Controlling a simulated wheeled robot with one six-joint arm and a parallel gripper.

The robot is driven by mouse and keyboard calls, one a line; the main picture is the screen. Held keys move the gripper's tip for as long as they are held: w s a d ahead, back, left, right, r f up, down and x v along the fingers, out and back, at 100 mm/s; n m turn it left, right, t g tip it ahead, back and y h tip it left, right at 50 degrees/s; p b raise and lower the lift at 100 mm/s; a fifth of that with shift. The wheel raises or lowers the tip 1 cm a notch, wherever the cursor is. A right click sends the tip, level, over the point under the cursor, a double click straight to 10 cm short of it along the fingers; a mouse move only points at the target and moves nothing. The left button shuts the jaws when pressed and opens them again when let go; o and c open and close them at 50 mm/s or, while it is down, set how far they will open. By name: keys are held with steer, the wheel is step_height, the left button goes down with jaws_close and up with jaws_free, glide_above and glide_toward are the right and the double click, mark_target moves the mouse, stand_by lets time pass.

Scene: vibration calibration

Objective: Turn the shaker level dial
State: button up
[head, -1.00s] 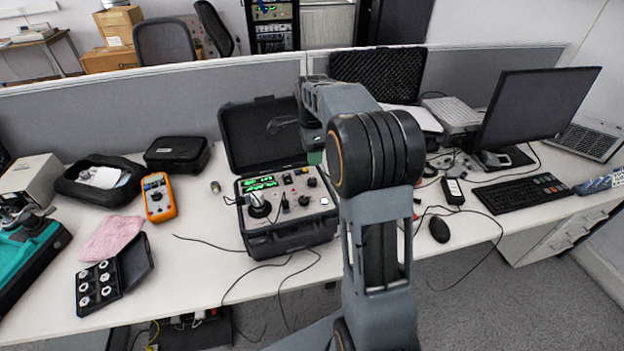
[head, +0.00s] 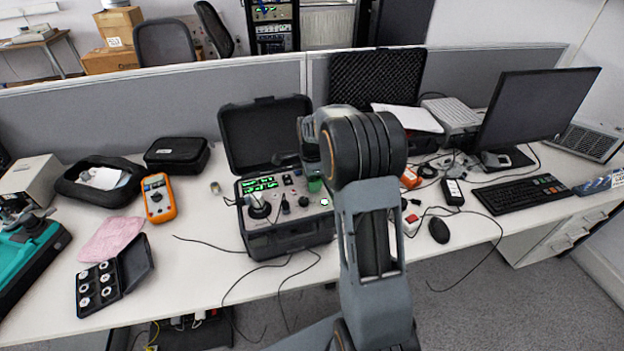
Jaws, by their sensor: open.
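The shaker unit (head: 285,234) is a black case standing open on the bench, with a grey control panel, green lit displays (head: 259,184) and several black knobs. One small black knob (head: 303,201) shows at the panel's right part. I cannot read the labels, so I cannot tell which knob is the level dial. My gripper (head: 284,158) is open, small and dark against the case's raised lid, above the back of the panel. A green part of my wrist covers the panel's back right corner and hides a knob there.
An orange multimeter (head: 158,198), a pink cloth (head: 112,239) and a black box of small discs (head: 98,287) lie left of the case. A monitor (head: 537,112), keyboard (head: 522,193) and mouse (head: 439,229) are at right. Loose cables cross the bench front.

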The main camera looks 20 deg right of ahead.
steer(key=shift+c, duration=0.2)
steer(key=c, duration=0.9)
